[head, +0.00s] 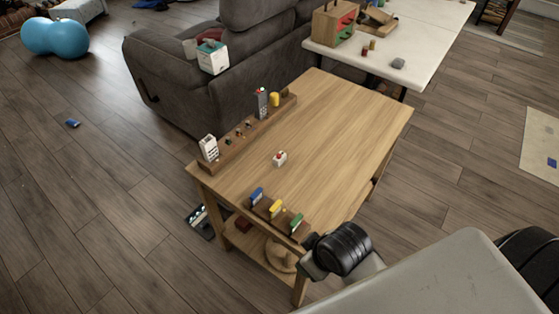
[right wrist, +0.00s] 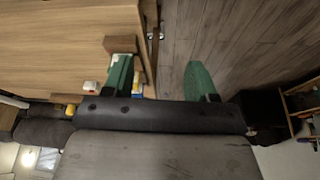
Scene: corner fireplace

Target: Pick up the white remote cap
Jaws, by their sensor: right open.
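A small white piece with a red spot (head: 280,159), which looks like the white remote cap, sits alone near the middle of the wooden table (head: 340,120). A small white and red thing (right wrist: 90,87), probably the same piece, shows left of the fingers in the right wrist view. My right gripper (right wrist: 158,62) is open and empty, its green fingers wide apart at the table's edge. In the head view my right arm is at the table's near corner, and its fingers are hidden. My left gripper is not in view.
A wooden rack (head: 228,152) along the table's left edge holds a white remote (head: 209,148) and a grey remote (head: 263,103). A near rack holds blue (head: 257,195), yellow (head: 275,208) and green (head: 296,222) pieces. A grey sofa (head: 180,75) stands behind. The table's right half is clear.

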